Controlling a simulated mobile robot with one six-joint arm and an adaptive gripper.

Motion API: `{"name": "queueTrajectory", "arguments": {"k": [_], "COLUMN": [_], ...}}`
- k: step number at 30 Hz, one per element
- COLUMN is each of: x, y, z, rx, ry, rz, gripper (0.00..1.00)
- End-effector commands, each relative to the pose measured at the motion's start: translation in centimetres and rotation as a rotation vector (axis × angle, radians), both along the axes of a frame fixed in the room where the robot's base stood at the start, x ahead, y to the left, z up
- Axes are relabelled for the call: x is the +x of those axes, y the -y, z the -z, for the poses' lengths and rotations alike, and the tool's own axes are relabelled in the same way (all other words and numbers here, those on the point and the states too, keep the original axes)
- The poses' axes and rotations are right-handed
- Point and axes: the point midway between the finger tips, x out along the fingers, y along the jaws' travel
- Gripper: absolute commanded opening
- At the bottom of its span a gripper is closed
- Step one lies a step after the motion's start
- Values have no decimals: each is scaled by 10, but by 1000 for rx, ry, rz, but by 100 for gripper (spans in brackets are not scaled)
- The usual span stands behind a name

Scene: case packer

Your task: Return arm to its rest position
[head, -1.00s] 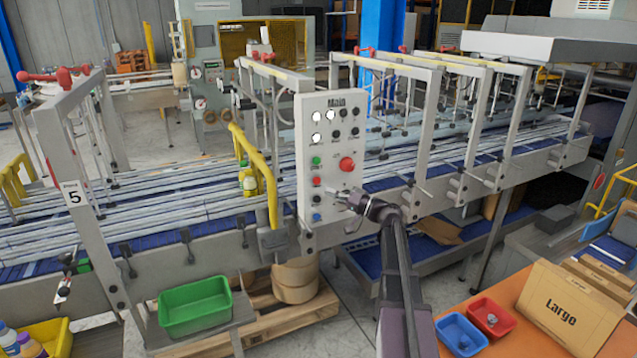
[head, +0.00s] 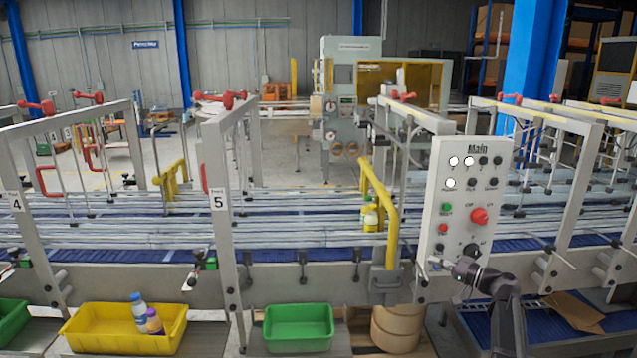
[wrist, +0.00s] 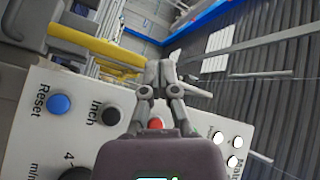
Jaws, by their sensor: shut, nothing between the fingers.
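My gripper (head: 462,272) is at the lower edge of the white Main control panel (head: 463,196) in the head view, with my arm coming up from the bottom right. The panel carries a red knob (head: 479,215), a green button (head: 446,208) and white lamps. In the wrist view my gripper (wrist: 160,72) has its fingertips together, with nothing between them. The panel (wrist: 70,128) lies below and beside it there, with the blue Reset button (wrist: 59,105) and a black Inch button (wrist: 108,114). The gripper partly hides a red button (wrist: 155,124).
The conveyor (head: 300,275) runs across behind the panel, with grey frames and a yellow rail (head: 388,215) close on the panel's left. Below stand a green bin (head: 298,328) and a yellow bin (head: 110,340) with two bottles.

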Motion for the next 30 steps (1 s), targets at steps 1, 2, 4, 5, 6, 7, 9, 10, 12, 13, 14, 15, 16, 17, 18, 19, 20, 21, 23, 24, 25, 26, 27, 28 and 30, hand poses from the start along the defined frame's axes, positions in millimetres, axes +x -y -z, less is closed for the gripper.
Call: {"name": "queueTrajectory", "arguments": {"k": [1,2,4,5,6,7,9,10,12,13,14,15,16,17,18,19,20,21,23,24,25,26,27,28,30], "x": [-8,-11,-19,-23,-29,-33,-44,-49,-62,-68,-73,-81,-87,-93,-101,-107,-114,-122,-134,-143,-149,-155,-164,-170,-184], "y": [-19,-29,-52,-61,-73,-82,-100,-107,-123,-128,-134,-141,-146,-150,-156,-159,-163,-167,-171,-174,-175,-177,-178,-178,-179], "z": [18,27,50,59,72,82,103,113,134,143,152,163,171,180,190,198,206,216,230,239,246,252,260,266,278], "rx": [-36,-60,-121,-149,-184,-213,-279,-308,-375,-407,-436,-477,-508,-539,-581,-612,-645,-687,-752,-796,-830,-863,-908,-943,-1021], "ry": [-37,-62,-124,-151,-186,-212,-274,-300,-360,-384,-409,-442,-465,-490,-520,-544,-566,-596,-637,-665,-685,-706,-730,-749,-789], "rz": [-26,-41,-73,-87,-105,-118,-146,-155,-178,-186,-194,-204,-209,-214,-221,-224,-229,-231,-231,-231,-229,-228,-224,-218,-204], "gripper": [0,0,0,0,0,0,0,0,0,0,0,0,0,0,0,0,0,0,0,0,0,0,0,0,0]}}
